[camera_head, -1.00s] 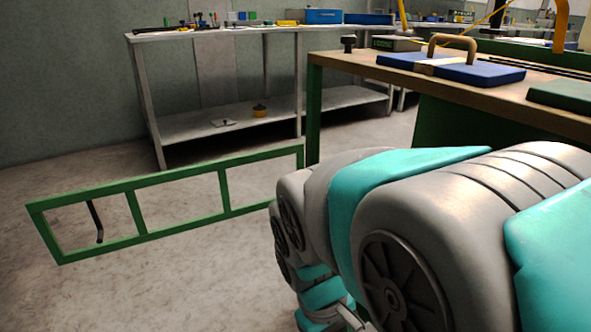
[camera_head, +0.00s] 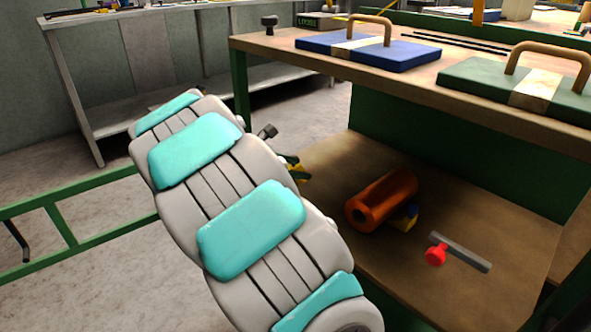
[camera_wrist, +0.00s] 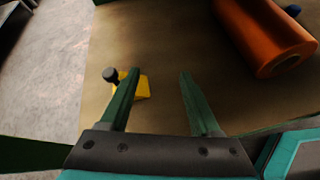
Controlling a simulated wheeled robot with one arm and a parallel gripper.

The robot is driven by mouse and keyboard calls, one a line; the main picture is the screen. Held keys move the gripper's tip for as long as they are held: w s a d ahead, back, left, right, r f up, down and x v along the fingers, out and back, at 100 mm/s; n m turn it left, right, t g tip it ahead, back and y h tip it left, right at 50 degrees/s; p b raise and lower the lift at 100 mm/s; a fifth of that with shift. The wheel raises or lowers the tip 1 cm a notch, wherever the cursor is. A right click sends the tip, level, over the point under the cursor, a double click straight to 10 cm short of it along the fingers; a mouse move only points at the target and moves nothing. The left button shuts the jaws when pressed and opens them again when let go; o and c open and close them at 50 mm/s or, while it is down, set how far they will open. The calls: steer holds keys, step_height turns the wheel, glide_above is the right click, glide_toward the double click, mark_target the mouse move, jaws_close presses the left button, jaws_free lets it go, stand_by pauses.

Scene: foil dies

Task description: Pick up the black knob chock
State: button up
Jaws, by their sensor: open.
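A black knob (camera_wrist: 111,75) shows beside a yellow block (camera_wrist: 144,87) on the brown shelf in the wrist view; together they look like the black knob chock. My gripper (camera_wrist: 156,75) is open with two green fingers. Its left finger overlaps the chock in the picture, hiding where knob and block join; I cannot tell whether they touch. The space between the fingers shows mostly bare shelf.
An orange roll (camera_head: 381,199) lies on the shelf (camera_head: 330,160), with a yellow and blue piece (camera_head: 405,217) beside it. A red knob (camera_head: 436,254) with a grey bar lies nearer. Above, the tabletop holds another black knob (camera_head: 269,22) and blue (camera_head: 400,54) and green handled plates.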

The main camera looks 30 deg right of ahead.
mark_target(298, 168)
steer(key=w+n, duration=0.1)
steer(key=w, duration=0.2)
steer(key=w+n+t+h, duration=0.1)
steer(key=w+n, duration=0.1)
steer(key=w, duration=0.1)
steer(key=shift+w+d+f, duration=0.15)
steer(key=shift+d+f, duration=0.05)
steer(key=shift+w+n+t, duration=0.3)
steer(key=shift+w+n, duration=0.1)
steer(key=shift+w+d+f, duration=0.15)
steer(key=shift+f, duration=0.05)
steer(key=b+x, duration=0.1)
steer(key=x, duration=0.6)
steer(key=shift+d+f, duration=0.15)
steer(key=shift+f, duration=0.15)
jaws_close()
